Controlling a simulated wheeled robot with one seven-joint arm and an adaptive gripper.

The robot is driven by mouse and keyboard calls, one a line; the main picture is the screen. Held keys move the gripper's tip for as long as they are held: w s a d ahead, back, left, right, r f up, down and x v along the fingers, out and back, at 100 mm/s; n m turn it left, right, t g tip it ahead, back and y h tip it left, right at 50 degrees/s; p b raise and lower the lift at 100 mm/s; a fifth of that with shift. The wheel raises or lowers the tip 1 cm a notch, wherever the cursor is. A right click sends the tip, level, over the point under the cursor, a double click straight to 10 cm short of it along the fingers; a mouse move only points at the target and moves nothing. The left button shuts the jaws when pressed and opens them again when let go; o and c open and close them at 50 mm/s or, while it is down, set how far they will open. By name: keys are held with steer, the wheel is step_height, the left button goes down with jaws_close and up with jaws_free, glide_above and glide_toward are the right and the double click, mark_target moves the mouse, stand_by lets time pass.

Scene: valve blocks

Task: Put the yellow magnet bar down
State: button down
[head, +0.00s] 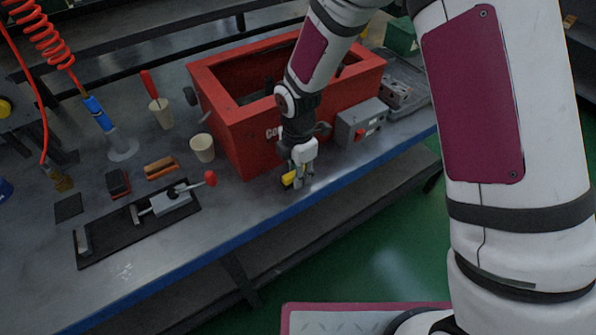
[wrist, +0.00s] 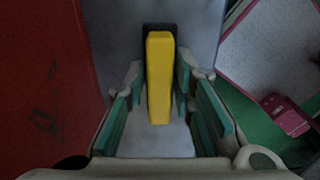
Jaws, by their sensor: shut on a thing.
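The yellow magnet bar (wrist: 160,75) stands out between the two fingers of my gripper (wrist: 160,105) in the wrist view. A dark piece shows at its far end. In the head view my gripper (head: 298,176) is low over the front of the workbench, and the yellow magnet bar (head: 289,178) shows at its left side. My gripper is shut on the bar. I cannot tell whether the bar touches the bench top.
A red box (head: 239,143) stands just behind my gripper, with a grey switch box (head: 361,122) to the right. A beige cup (head: 203,148) and a black plate with a red-knobbed clamp (head: 110,240) are left. The bench's blue front edge (head: 247,232) is close.

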steer(key=shift+f, duration=0.3)
steer(key=c, duration=1.4)
jaws_free()
steer(key=shift+s+f, duration=0.1)
steer(key=shift+f, duration=0.15)
steer(key=shift+o, duration=0.2)
steer(key=shift+d, duration=0.1)
steer(key=shift+s+r, duration=0.1)
steer(key=shift+r, duration=0.05)
steer(key=s+d+r+m+t, duration=0.1)
steer(key=d+r+m, duration=0.15)
steer(key=r, duration=0.75)
steer(key=s+d+r+m, duration=0.1)
steer(key=d+r+m, duration=0.15)
steer(key=r, duration=0.75)
steer(key=s+d+r+m+t, duration=0.1)
steer(key=s+d+r+m, duration=0.5)
steer(key=s+m, duration=0.4)
steer(key=s+d+r+m+t, duration=0.2)
steer(key=s+d+r+m, duration=0.4)
steer(key=s+d+m, duration=0.3)
steer(key=shift+s+m, duration=0.4)
steer(key=shift+s, duration=0.1)
